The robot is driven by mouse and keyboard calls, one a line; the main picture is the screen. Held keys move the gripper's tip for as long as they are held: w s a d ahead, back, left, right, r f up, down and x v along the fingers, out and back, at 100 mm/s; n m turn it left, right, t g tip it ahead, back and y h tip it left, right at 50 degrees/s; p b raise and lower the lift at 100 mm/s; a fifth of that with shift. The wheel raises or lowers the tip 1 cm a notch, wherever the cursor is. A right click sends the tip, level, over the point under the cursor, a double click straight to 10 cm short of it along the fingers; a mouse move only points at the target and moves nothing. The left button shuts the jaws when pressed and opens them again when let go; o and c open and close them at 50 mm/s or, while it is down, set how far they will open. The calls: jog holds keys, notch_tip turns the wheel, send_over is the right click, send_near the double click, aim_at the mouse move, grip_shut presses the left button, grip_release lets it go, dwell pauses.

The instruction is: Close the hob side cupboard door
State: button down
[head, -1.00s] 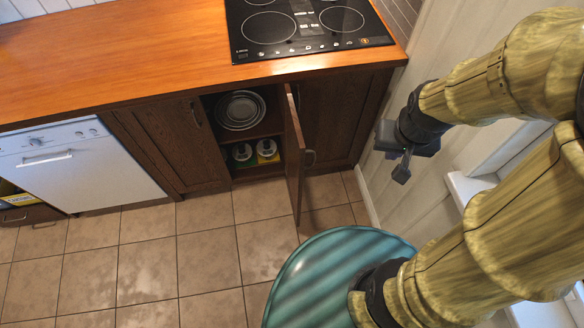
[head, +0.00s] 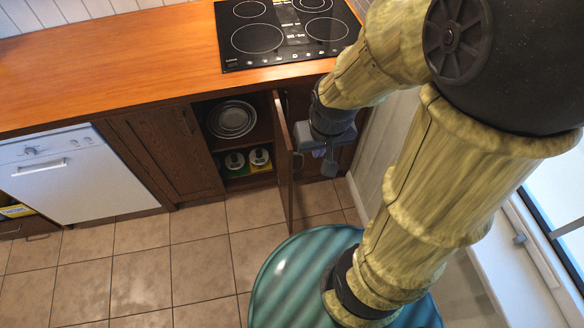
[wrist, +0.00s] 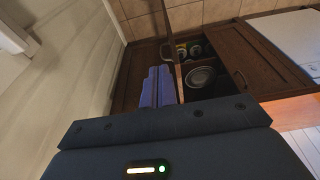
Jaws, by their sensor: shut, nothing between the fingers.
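The hob side cupboard door (head: 283,160) is dark wood and stands open, swung out toward me, with its edge facing the head view. Its handle (head: 298,161) is on the right face. The open cupboard (head: 252,185) is to its left. My gripper (head: 329,168) is shut and empty, just right of the door on its handle side. In the wrist view my blue fingers (wrist: 158,88) are together, and the door (wrist: 174,55) shows beyond them. I cannot tell whether they touch it.
Stacked plates (head: 232,119) and cans (head: 236,161) stand inside the cupboard. The wooden counter (head: 120,60) with the black hob (head: 285,32) is above. A white dishwasher (head: 75,175) is at left. The pale wall (head: 385,140) is close on the right. The tiled floor (head: 140,265) is clear.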

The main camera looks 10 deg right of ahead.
aim_at(289, 171)
dwell(0.3)
jog(key=w+d+f+m+g+y+b, duration=0.1)
jog(key=w+d+f+m+y+b, duration=0.1)
jog(key=w+d+f+m, duration=0.2)
jog(key=w+d+f+m+g+y+b, duration=0.1)
jog(key=w+d+f+m, duration=0.3)
jog(key=w+f+m, duration=0.6)
notch_tip(289, 171, down, 7)
jog(key=m+y, duration=0.1)
jog(key=m, duration=0.3)
jog(key=shift+w+g+b, duration=0.3)
jog(key=shift+w+b, duration=0.05)
jog(key=shift+w, duration=0.05)
jog(key=shift+a, duration=0.1)
jog(key=a+f+p, duration=0.1)
jog(key=a+f, duration=0.6)
jog(key=f, duration=0.2)
jog(key=shift+a+f, duration=0.2)
jog(key=shift+a, duration=0.15)
